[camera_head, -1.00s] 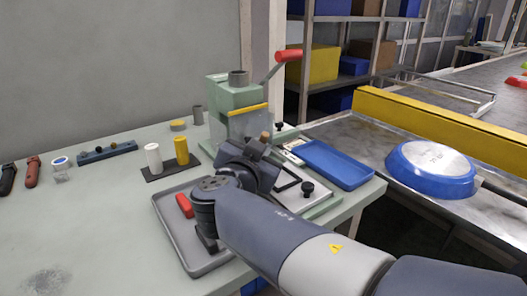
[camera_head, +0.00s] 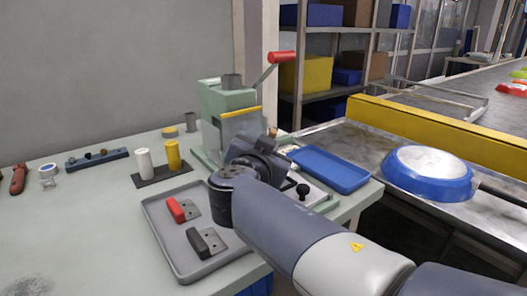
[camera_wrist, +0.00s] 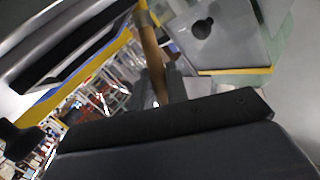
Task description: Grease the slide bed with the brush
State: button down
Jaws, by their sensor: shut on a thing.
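My gripper (camera_head: 262,145) is shut on the brush, in front of the green machine (camera_head: 228,105). The brush's wooden handle end (camera_head: 272,131) sticks up above the gripper; the handle (camera_wrist: 152,60) also shows in the wrist view, rising from the gripper (camera_wrist: 160,100). The bristles are hidden. The slide bed, seemingly the pale metal plate (camera_head: 318,192) at the machine's foot with a black knob (camera_head: 303,191), is mostly hidden behind my arm. Whether the brush touches it I cannot tell.
A grey tray (camera_head: 162,234) with a red-topped and a dark block stands front left. A white and a yellow cylinder (camera_head: 172,155) stand behind it. A blue tray (camera_head: 330,168) lies right of the machine. A blue pan (camera_head: 428,176) sits on the conveyor.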

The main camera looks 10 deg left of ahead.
jog(key=shift+w+d+f+b, duration=0.15)
jog(key=shift+w+d+b, duration=0.15)
jog(key=shift+d+b, duration=0.1)
jog(key=shift+w+d+b, duration=0.65)
jog(key=shift+w+b, duration=0.1)
jog(key=shift+w, duration=0.15)
jog(key=shift+s+a+b, duration=0.6)
jog(key=shift+a+b, duration=0.05)
jog(key=shift+a, duration=0.4)
jog(key=shift+s+a+b, duration=0.55)
jog(key=shift+a+b, duration=0.15)
jog(key=shift+a, duration=0.4)
jog(key=shift+s+a+b, duration=0.6)
jog(key=shift+a+b, duration=0.05)
jog(key=shift+a, duration=0.4)
jog(key=shift+w+d+b, duration=0.75)
jog(key=shift+w+d, duration=0.4)
jog(key=shift+w, duration=0.15)
jog(key=shift+w+d+b, duration=0.75)
jog(key=shift+w+d, duration=0.35)
jog(key=shift+w, duration=0.2)
jog(key=shift+s+a, duration=0.8)
jog(key=shift+s, duration=0.1)
jog(key=shift+s+a, duration=1.45)
jog(key=shift+s, duration=0.25)
jog(key=shift+w+d+r, duration=0.2)
jog(key=shift+w+d, duration=0.45)
jog(key=shift+w, duration=0.1)
